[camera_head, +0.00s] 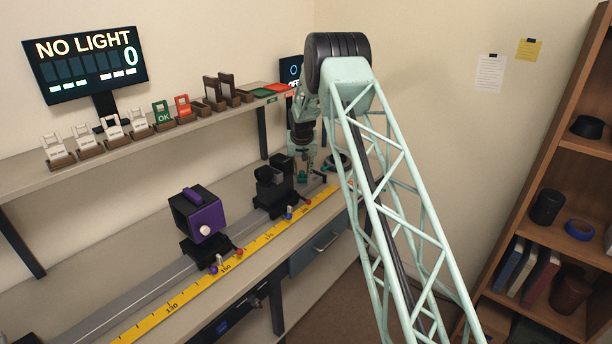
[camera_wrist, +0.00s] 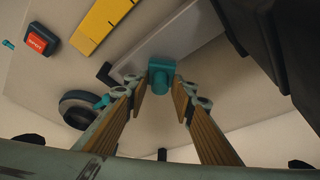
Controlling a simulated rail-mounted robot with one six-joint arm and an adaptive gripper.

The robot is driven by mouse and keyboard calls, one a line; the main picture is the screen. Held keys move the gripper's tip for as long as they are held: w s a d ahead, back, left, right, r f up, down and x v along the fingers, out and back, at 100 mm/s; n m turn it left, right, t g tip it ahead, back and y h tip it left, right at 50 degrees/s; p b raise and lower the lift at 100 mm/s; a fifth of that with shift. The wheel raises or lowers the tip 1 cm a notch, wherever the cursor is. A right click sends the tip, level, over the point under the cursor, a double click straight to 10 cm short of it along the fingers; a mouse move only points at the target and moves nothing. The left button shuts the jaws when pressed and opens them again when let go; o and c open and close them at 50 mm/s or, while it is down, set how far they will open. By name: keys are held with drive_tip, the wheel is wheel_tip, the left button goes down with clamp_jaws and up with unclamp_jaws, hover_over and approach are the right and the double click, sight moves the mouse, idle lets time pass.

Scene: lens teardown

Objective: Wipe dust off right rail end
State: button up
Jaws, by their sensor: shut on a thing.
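The grey rail (camera_head: 62,322) runs along the bench beside a yellow ruler (camera_head: 172,299). In the wrist view the rail's right end (camera_wrist: 190,35) shows as a pale grey bar past my fingertips. My gripper (camera_wrist: 161,82) is shut on a small teal tool (camera_wrist: 162,72), whose block sits between the fingertips, over or against the tip of the rail; I cannot tell if it touches. In the head view my gripper (camera_head: 306,166) is small and low over the bench's right end. No dust can be made out.
A purple box on a black carriage (camera_head: 200,216) and a black holder (camera_head: 272,187) stand on the rail, left of my gripper. A black ring (camera_wrist: 83,110) and a red button (camera_wrist: 37,40) lie nearby. A shelf (camera_head: 92,160) with several cards hangs above.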

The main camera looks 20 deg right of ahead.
sight(301, 171)
drive_tip(key=shift+w+a, duration=0.2)
drive_tip(key=shift+w, duration=0.2)
drive_tip(key=shift+r, duration=0.2)
wheel_tip(301, 171, up, 3)
drive_tip(key=shift+s+f+p, duration=0.1)
drive_tip(key=shift+p, duration=0.25)
drive_tip(key=shift+r, duration=0.55)
drive_tip(key=shift+r+p, duration=0.8)
drive_tip(key=shift+r, duration=1.05)
